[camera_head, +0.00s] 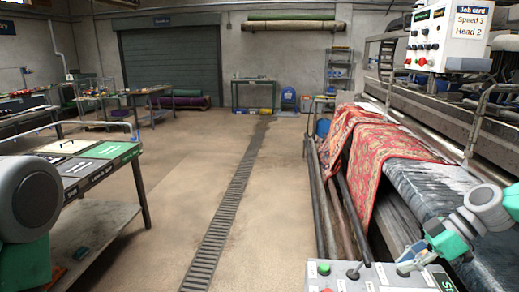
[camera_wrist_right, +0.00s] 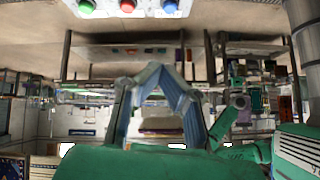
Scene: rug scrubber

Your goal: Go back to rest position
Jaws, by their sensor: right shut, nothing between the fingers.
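My right gripper (camera_head: 410,262) is at the lower right of the head view, above the edge of a white control box (camera_head: 345,284). In the right wrist view its fingers (camera_wrist_right: 156,72) come together at the tips, with nothing between them. That view appears upside down, with round buttons (camera_wrist_right: 126,5) at its top edge. In the head view, parts of my left arm show at the left edge, but its gripper is out of the frame.
A red patterned rug (camera_head: 375,165) hangs over the rug machine at right. A job-card panel (camera_head: 445,38) hangs above it. A workbench (camera_head: 100,160) stands at left. The floor (camera_head: 190,170) between is clear, with a drain grate (camera_head: 232,190) along it.

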